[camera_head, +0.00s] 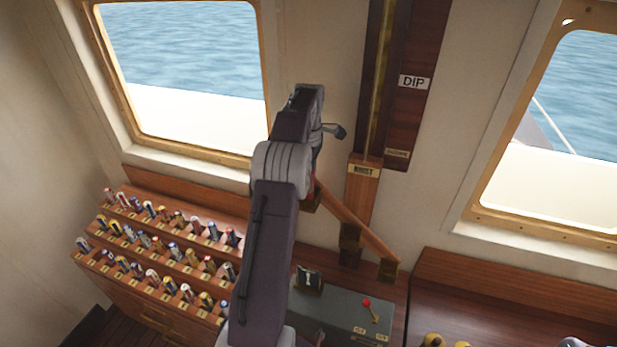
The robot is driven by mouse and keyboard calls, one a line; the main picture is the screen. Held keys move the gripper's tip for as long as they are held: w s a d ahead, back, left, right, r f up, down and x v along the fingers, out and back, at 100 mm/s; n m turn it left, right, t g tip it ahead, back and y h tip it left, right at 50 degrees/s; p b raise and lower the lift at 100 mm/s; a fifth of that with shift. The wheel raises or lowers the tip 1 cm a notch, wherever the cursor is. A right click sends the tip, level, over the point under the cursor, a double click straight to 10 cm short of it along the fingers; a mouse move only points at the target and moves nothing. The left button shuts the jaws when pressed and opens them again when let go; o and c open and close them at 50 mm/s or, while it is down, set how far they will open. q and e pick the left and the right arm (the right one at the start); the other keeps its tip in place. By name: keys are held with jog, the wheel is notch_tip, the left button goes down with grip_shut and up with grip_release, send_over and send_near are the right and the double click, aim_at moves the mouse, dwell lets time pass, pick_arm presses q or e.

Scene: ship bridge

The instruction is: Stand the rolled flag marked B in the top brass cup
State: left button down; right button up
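A slanted wooden rail (355,225) carries brass cups, descending to the right. The top brass cup (311,203) is at its upper left end, partly hidden by my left arm. The middle cup (349,236) and the bottom cup (388,270) look empty. A small red patch shows just above the top cup beside my arm; I cannot tell what it is. My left gripper (335,131) is above the top cup, mostly hidden by its wrist, so its grip is unclear. Rolled flags stand in a tiered rack (150,297); their letters are too small to read.
A grey box (335,312) with a red-knobbed lever (369,306) sits below the rail. A HOIST block (362,172) and a DIP board (411,110) are on the wall. Windows flank them. A wooden counter (490,300) is at the right.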

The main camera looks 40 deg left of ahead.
pick_arm(q)
jog(key=shift+w+a+f, duration=0.25)
jog(key=shift+w+a, duration=0.05)
jog(key=shift+a, duration=0.05)
jog(key=shift+s+d+r, duration=0.15)
jog(key=shift+s+d, duration=0.05)
jog(key=c, duration=0.9)
grip_release()
jog(key=shift+s+d, duration=0.1)
pick_arm(e)
jog(key=shift+w+a, duration=0.15)
pick_arm(q)
jog(key=shift+w, duration=0.2)
jog(key=r+p, duration=0.2)
jog(key=r, duration=0.2)
jog(key=r+p, duration=0.2)
jog(key=r, duration=0.3)
jog(key=shift+a, duration=0.2)
pick_arm(e)
notch_tip(320, 180, up, 4)
jog(key=shift+f, duration=0.15)
pick_arm(q)
jog(key=shift+f, duration=0.1)
